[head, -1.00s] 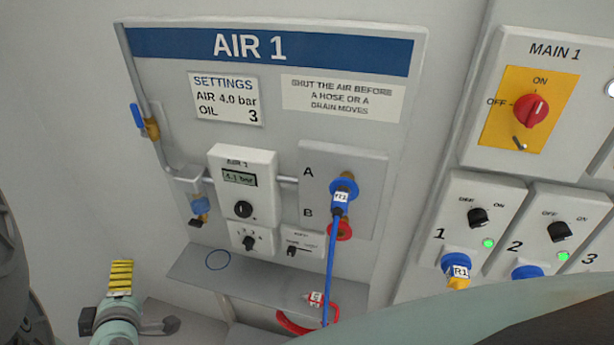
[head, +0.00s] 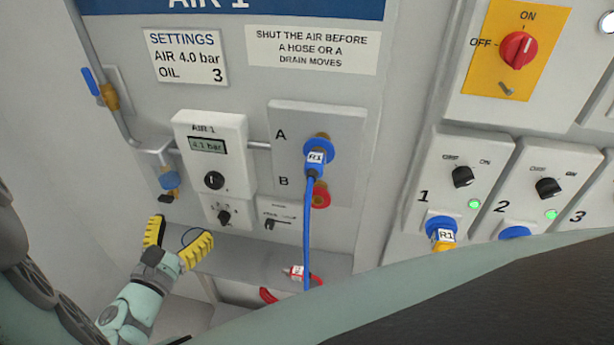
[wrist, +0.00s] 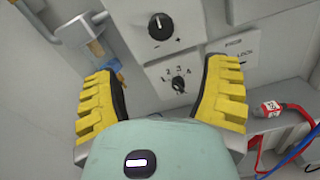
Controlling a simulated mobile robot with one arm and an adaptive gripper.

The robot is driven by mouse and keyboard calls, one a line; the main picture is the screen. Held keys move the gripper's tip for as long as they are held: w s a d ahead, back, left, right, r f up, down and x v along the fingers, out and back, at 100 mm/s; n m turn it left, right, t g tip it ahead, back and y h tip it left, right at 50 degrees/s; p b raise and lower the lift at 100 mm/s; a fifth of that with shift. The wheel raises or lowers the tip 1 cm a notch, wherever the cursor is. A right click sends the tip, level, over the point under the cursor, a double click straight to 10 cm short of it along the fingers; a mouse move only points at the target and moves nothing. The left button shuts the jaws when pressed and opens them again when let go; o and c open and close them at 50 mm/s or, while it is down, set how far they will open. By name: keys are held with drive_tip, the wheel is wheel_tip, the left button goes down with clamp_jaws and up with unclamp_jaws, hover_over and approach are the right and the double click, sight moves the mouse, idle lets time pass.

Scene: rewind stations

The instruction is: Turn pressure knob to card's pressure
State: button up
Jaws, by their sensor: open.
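The black pressure knob (head: 214,180) sits on the white AIR 1 unit (head: 233,135), under a display (head: 207,146) that appears to read 4.1 bar. In the wrist view the pressure knob (wrist: 160,27) has minus and plus marks below it. The settings card (head: 187,57) reads AIR 4.0 bar, OIL 3. A smaller oil knob (head: 224,216) with a numbered scale is below; it also shows in the wrist view (wrist: 178,84) between my fingers. My gripper (head: 180,236) is open and empty, below and left of both knobs, its yellow fingers apart.
A blue R1 hose (head: 308,220) hangs from port A on the right. A pipe with a blue-handled valve (head: 91,82) runs at left. A small lock slider (head: 283,221) is beside the oil knob.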

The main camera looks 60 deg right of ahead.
sight(212, 185)
drive_tip(key=p+x, duration=0.1)
drive_tip(key=x, duration=1.1)
drive_tip(key=shift+d, duration=0.35)
drive_tip(key=shift+o, duration=0.3)
drive_tip(key=shift+a, duration=0.1)
drive_tip(key=c, duration=1.2)
drive_tip(key=shift+a+p, duration=0.1)
drive_tip(key=shift+p, duration=0.2)
drive_tip(key=shift+c, duration=0.2)
drive_tip(key=shift+f+n, duration=0.1)
drive_tip(key=shift+n, duration=0.3)
drive_tip(key=o, duration=1.2)
